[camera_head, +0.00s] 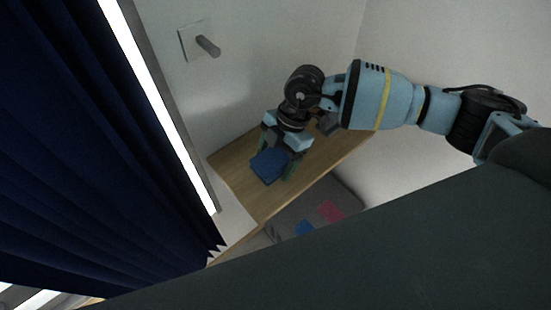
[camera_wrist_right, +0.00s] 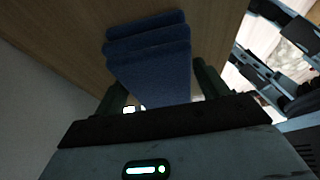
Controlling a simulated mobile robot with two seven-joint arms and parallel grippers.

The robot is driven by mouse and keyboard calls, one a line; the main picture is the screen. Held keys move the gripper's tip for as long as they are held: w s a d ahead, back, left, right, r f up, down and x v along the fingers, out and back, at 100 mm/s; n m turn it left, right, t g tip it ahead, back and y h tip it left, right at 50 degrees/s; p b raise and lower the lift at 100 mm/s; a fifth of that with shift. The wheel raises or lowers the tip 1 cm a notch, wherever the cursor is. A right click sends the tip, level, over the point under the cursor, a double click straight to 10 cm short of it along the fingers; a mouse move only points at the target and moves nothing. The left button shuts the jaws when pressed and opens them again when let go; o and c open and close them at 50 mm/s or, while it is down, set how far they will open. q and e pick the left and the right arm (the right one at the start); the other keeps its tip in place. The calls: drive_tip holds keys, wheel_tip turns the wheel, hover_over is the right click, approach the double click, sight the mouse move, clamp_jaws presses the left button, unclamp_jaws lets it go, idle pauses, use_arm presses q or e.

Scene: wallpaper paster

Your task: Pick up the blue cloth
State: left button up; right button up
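The blue cloth (camera_head: 268,167) is a folded, layered stack on a wooden shelf board. In the right wrist view the blue cloth (camera_wrist_right: 150,62) fills the space between my right fingers. My right gripper (camera_head: 278,158) points down at the cloth, with its fingers spread on either side of it. The right wrist view shows my right gripper (camera_wrist_right: 160,80) open, with a small gap at the left finger; contact at the right finger is unclear. My left gripper is not in view.
The wooden board (camera_head: 322,160) is otherwise mostly bare and stands against pale walls. Below it lie a red item (camera_head: 331,212) and another blue item (camera_head: 304,228) on a grey surface. A dark blue curtain (camera_head: 90,150) hangs at left. A peg (camera_head: 208,45) sticks out of the wall.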

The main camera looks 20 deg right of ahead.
sight(271, 158)
drive_tip(key=c, duration=0.7)
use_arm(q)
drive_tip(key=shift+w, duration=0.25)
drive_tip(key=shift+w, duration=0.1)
use_arm(e)
wheel_tip(271, 158, up, 4)
drive_tip(key=shift+f, duration=0.25)
drive_tip(key=shift+s+a+r, duration=0.25)
drive_tip(key=shift+s, duration=0.25)
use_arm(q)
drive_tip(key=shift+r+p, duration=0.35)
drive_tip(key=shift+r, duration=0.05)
use_arm(e)
drive_tip(key=s+a, duration=0.2)
drive_tip(key=s, duration=0.2)
drive_tip(key=s+a+r, duration=0.1)
drive_tip(key=s+a, duration=0.1)
drive_tip(key=s, duration=0.2)
drive_tip(key=s+a, duration=0.3)
drive_tip(key=s, duration=0.2)
drive_tip(key=shift+r, duration=0.15)
